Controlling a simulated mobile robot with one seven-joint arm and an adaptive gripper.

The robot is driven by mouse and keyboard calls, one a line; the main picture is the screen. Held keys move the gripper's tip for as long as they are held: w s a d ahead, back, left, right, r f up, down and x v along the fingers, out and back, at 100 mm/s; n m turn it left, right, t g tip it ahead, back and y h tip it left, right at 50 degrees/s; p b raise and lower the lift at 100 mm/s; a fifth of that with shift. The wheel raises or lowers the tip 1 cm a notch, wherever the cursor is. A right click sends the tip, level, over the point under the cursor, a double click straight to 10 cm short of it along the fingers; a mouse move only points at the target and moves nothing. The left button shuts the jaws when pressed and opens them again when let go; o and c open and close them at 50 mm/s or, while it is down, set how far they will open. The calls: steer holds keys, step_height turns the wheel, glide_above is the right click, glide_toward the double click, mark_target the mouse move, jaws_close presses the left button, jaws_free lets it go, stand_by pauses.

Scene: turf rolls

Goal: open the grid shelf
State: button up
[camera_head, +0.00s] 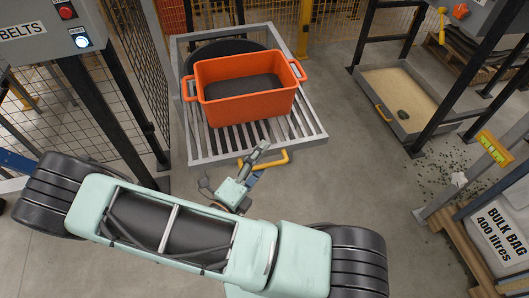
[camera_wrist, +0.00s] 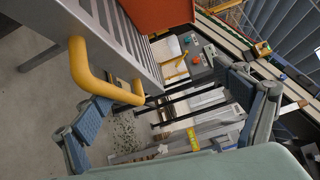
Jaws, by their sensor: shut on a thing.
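The grid shelf (camera_head: 213,145) is a grey metal frame with parallel slats, low in front of me. It bears an orange two-handled tub (camera_head: 245,103) with dark material inside. A yellow bar handle (camera_head: 285,159) sticks out from its near edge. The handle also shows large in the wrist view (camera_wrist: 84,69), beside the grid's slats. My gripper (camera_head: 262,153) is at the left part of this handle.
A dark round thing (camera_head: 215,51) lies behind the tub. A control box (camera_head: 55,30) on black posts and mesh fencing stand at left. A sand tray (camera_head: 401,95) with its own yellow handle is at right. Floor between shelf and tray is clear; dark crumbs lie farther right.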

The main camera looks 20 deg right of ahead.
steer(key=shift+s+a+r, duration=0.55)
steer(key=shift+s+a, duration=0.3)
steer(key=shift+a, duration=0.05)
steer(key=shift+c, duration=0.4)
steer(key=shift+s+a, duration=0.25)
steer(key=shift+s, duration=0.05)
steer(key=shift+c, duration=1.1)
steer(key=shift+s+a+f, duration=0.1)
steer(key=shift+s+a, duration=0.15)
steer(key=c, duration=0.9)
steer(key=shift+f+v, duration=0.2)
steer(key=shift+v, duration=0.6)
steer(key=shift+f+v, duration=0.2)
steer(key=shift+v, duration=0.65)
steer(key=shift+f+v, duration=0.2)
steer(key=shift+v, duration=0.6)
steer(key=shift+s, duration=0.1)
